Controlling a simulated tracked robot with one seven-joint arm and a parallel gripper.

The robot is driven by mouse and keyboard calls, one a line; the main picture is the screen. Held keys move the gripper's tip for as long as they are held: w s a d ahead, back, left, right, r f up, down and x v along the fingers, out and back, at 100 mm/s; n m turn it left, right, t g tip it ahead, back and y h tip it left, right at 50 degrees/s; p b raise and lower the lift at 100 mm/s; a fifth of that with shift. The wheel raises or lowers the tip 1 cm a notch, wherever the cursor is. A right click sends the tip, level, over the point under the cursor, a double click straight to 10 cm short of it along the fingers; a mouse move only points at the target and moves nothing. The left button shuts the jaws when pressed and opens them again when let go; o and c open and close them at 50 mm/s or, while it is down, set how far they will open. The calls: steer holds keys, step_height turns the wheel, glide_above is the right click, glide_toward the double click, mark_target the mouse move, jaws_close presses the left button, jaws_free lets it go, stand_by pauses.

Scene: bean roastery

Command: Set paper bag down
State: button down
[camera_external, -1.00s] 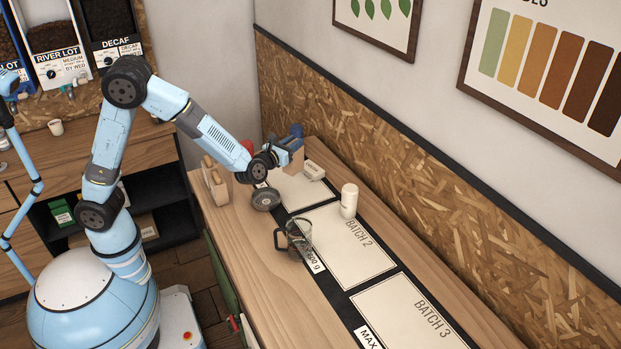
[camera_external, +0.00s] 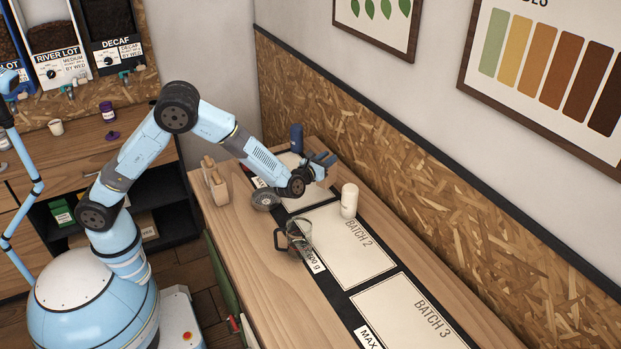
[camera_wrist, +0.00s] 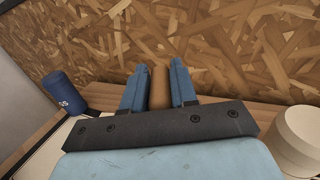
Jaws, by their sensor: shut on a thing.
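My gripper (camera_external: 322,164) is over the far end of the counter, close to the chipboard wall. In the wrist view, its two blue fingers (camera_wrist: 159,88) are shut on a narrow plain brown thing, which I take to be the paper bag (camera_wrist: 159,92). Only a strip of the bag shows between the fingers. In the outside view my wrist and fingers hide the bag, so I cannot tell whether it touches the counter.
A dark blue canister (camera_external: 297,138) stands left of the gripper, and a white canister (camera_external: 349,201) stands to its right; both flank it in the wrist view. A glass jug (camera_external: 299,236) and a round grey item (camera_external: 265,199) are nearer. The Batch 3 mat (camera_external: 408,318) is clear.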

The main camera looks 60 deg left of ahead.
steer(key=shift+w+d+f, duration=0.1)
steer(key=shift+w+f, duration=0.55)
steer(key=shift+f, duration=1.6)
steer(key=c, duration=0.9)
jaws_free()
steer(key=shift+f, duration=0.1)
